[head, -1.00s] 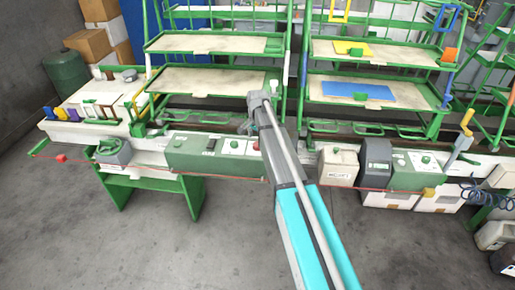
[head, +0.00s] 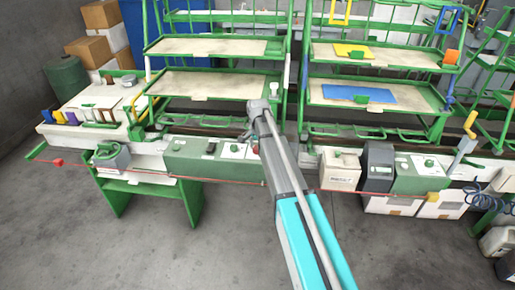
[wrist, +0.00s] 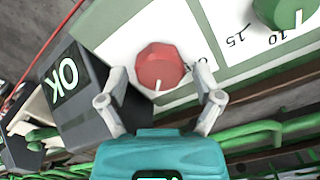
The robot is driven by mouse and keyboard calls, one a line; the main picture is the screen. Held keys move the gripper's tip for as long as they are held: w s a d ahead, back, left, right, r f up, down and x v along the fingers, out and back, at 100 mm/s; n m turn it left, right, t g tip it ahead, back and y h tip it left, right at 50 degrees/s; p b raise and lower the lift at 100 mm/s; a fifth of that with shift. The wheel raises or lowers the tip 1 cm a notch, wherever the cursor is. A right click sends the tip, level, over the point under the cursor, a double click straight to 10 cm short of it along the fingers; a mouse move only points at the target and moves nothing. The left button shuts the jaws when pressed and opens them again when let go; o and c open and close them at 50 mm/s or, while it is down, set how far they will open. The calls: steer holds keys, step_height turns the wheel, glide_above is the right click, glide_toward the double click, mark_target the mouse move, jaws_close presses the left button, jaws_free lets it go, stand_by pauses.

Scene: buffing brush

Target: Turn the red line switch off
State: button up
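The red line switch is a red faceted knob (wrist: 160,66) with a white mark at its lower edge, on a white panel (wrist: 205,30) in the wrist view. My gripper (wrist: 163,80) is open, with one fingertip on each side of the knob. Small gaps seem to show between the fingers and the knob; whether either touches I cannot tell. Dark lettering beside the knob is partly covered by the right finger.
A green knob (wrist: 285,15) with a number scale is on the same panel. A dark box marked OK (wrist: 75,85) stands close to the left finger. Green rails (wrist: 255,130) run below.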

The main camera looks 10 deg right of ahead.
steer(key=c, duration=0.8)
steer(key=shift+n, duration=0.4)
steer(key=n, duration=0.4)
steer(key=shift+a, duration=0.1)
steer(key=n, duration=0.4)
steer(key=shift+n, duration=0.3)
steer(key=n, duration=0.4)
steer(key=shift+a+n, duration=0.1)
steer(key=shift+n, duration=2.2)
